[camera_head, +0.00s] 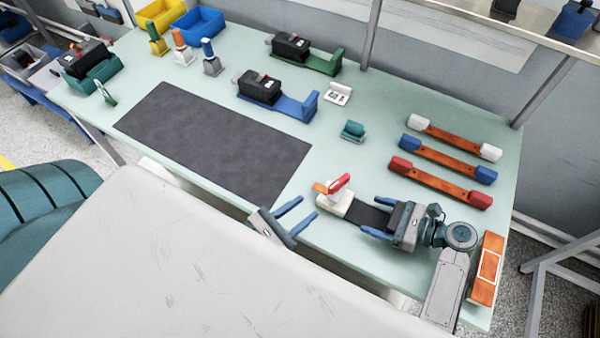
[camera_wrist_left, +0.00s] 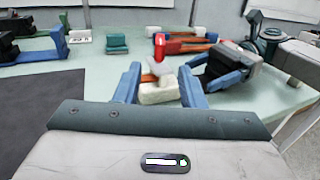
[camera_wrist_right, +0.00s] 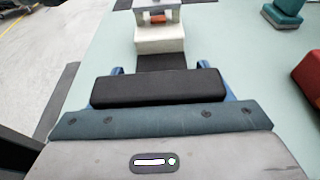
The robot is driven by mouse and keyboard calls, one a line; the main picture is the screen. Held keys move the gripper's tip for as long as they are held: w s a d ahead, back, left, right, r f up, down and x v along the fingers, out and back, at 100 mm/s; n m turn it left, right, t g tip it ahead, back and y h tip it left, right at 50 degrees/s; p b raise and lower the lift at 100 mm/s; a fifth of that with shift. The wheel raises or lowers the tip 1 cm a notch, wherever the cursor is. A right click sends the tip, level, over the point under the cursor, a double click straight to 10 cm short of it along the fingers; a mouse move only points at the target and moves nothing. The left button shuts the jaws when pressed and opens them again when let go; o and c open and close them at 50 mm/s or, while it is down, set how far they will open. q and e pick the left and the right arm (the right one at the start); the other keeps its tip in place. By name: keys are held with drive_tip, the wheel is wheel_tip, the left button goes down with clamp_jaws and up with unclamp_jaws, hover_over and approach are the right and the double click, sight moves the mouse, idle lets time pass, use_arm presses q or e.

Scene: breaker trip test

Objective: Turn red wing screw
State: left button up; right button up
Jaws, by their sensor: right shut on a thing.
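The red wing screw (camera_head: 338,183) stands upright on a white block (camera_head: 335,205), with an orange piece beside it. It also shows in the left wrist view (camera_wrist_left: 160,44), above the white block (camera_wrist_left: 158,94). A dark strip (camera_head: 365,213) runs from that block to a black block (camera_wrist_right: 155,87). My right gripper (camera_head: 388,219) is shut on the black block, its blue fingers on either side. My left gripper (camera_head: 306,208) is open and empty at the table's front edge, its fingers pointing towards the white block and apart from the wing screw.
Three orange bars with white, blue and red ends (camera_head: 440,183) lie to the right. A teal block (camera_head: 353,130) stands behind the screw. A dark mat (camera_head: 215,140) covers the middle left. Black devices on green and blue stands (camera_head: 285,103) are at the back.

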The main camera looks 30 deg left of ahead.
sight(335, 182)
use_arm(q)
drive_tip(key=shift+c, duration=0.3)
